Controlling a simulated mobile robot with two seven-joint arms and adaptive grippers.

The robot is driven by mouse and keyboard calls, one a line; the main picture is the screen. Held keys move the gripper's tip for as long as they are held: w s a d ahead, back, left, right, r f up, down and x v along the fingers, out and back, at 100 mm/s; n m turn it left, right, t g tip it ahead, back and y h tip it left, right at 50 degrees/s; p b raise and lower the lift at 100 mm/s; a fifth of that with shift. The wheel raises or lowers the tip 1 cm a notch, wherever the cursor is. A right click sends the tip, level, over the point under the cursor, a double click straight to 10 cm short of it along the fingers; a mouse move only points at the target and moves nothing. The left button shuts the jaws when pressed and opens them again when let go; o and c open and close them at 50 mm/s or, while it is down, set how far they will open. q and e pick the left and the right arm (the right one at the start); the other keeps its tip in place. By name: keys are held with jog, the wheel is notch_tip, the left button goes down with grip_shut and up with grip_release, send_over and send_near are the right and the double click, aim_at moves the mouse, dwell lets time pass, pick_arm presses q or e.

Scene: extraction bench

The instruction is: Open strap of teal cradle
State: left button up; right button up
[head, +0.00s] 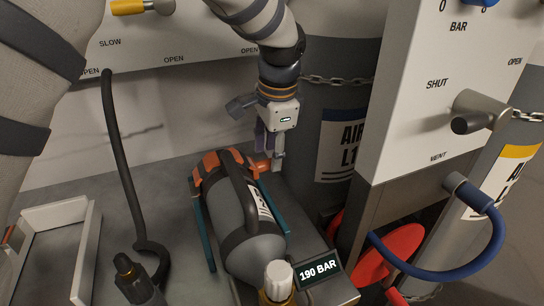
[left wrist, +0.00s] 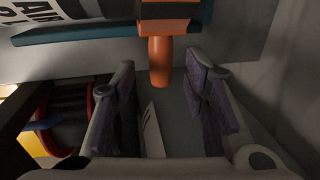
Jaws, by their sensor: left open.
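The teal cradle (head: 276,207) stands on the bench and holds a grey cylinder (head: 232,205) with a black carry handle. An orange strap (head: 210,167) crosses the cylinder's far end. Its orange lever (head: 260,165) sticks out to the right; the left wrist view shows the lever (left wrist: 160,62) pointing toward my gripper. My left gripper (head: 271,156) is open, pointing down at the lever. In the left wrist view my left gripper (left wrist: 160,82) has a finger on each side of the lever's end, with gaps on both sides. My right gripper is not in view.
A white tray (head: 88,250) lies at the left of the bench. A black hose (head: 118,150) hangs down left of the cradle. A "190 BAR" display (head: 318,268) sits at the cylinder's near end. A white valve panel (head: 430,90) and blue hose (head: 470,270) stand right.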

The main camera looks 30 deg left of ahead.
pick_arm(q)
jog(key=shift+w+a+f, duration=0.1)
jog(key=shift+f, duration=0.5)
jog(key=shift+w+a+f, duration=0.1)
jog(key=shift+f, duration=0.45)
grip_shut()
jog(key=shift+w, duration=0.1)
